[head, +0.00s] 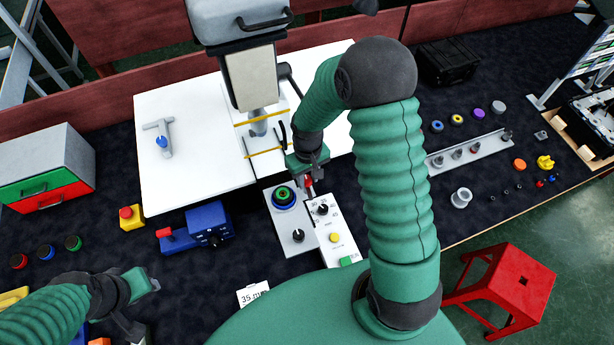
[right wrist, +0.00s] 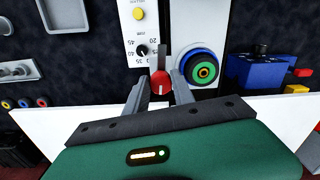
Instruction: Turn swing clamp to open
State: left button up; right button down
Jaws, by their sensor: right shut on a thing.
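A red knob (head: 309,182) with a grey bar stands at the top of the white and grey control panel. I cannot tell for sure that it is the swing clamp. My right gripper (head: 312,178) reaches down to it from behind. In the right wrist view, the red knob (right wrist: 161,82) sits between the two fingers of my right gripper (right wrist: 160,77), which is shut on it. The grey bar points away from the palm. My left gripper (head: 150,284) hangs at the lower left, away from the panel; its fingers are too unclear to judge.
A green and blue round button (head: 284,197) is close beside the knob; it also shows in the right wrist view (right wrist: 204,70). A numbered dial (head: 322,209) is just below. A blue box (head: 208,226) with a red lever stands left. A machine column (head: 252,80) rises behind.

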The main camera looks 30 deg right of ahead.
aim_at(307, 180)
jog(key=shift+n, duration=0.5)
jog(key=c, duration=1.4)
grip_release()
jog(key=shift+c, duration=0.2)
jog(key=o, duration=0.4)
jog(key=shift+w, duration=0.1)
notch_tip(307, 180, up, 17)
jog(key=b, duration=0.2)
jog(key=shift+a+f+b, duration=0.1)
jog(key=shift+f+b, duration=0.05)
jog(key=shift+b, duration=0.25)
jog(key=shift+w, duration=0.1)
